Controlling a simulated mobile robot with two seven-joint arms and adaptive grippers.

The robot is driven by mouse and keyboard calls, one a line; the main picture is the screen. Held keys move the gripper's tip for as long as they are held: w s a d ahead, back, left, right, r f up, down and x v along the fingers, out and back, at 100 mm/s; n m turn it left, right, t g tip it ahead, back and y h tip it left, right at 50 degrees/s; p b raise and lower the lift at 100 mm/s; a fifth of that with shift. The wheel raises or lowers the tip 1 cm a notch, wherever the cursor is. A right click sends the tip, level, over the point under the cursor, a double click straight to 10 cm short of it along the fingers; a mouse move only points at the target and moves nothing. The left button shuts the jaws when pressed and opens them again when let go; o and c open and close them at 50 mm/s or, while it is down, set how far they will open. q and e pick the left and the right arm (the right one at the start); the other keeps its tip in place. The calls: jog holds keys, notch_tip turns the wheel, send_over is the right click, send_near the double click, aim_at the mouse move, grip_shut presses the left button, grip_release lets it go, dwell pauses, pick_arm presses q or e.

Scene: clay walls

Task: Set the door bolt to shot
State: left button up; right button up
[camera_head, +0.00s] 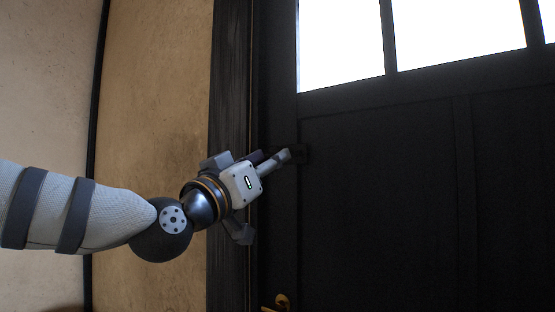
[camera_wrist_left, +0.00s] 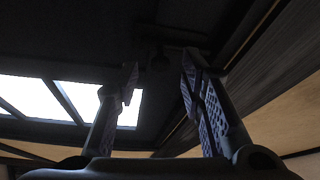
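The door bolt (camera_head: 302,154) is a small dark fitting near the left edge of the dark door (camera_head: 385,200), hard to make out against it. In the left wrist view the bolt (camera_wrist_left: 158,60) shows as a dark knob-like shape beyond the fingertips, between them in the picture. My left gripper (camera_head: 272,157) is just left of the bolt, with its fingers pointing at the door edge. In the left wrist view my left gripper (camera_wrist_left: 160,72) has its fingers spread with nothing between them. Whether the bolt is shot or drawn is too dark to tell. My right gripper is not in view.
A brass door handle (camera_head: 281,301) shows low on the door, below the gripper. The dark wooden frame (camera_head: 230,100) and a clay wall (camera_head: 150,110) stand to the left. Bright window panes (camera_head: 340,40) fill the door's upper part.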

aim_at(268, 156)
pick_arm(q)
jog(key=x, duration=0.4)
grip_shut()
jog(key=shift+w+a+f+b, duration=0.1)
jog(key=shift+w+a+b, duration=0.2)
jog(key=shift+w+a, duration=0.65)
jog(key=shift+s, duration=0.2)
grip_release()
jog(key=shift+w+a, duration=0.15)
jog(key=shift+a, duration=0.05)
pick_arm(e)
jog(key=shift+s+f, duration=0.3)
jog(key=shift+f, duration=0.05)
pick_arm(q)
jog(key=shift+d, duration=0.1)
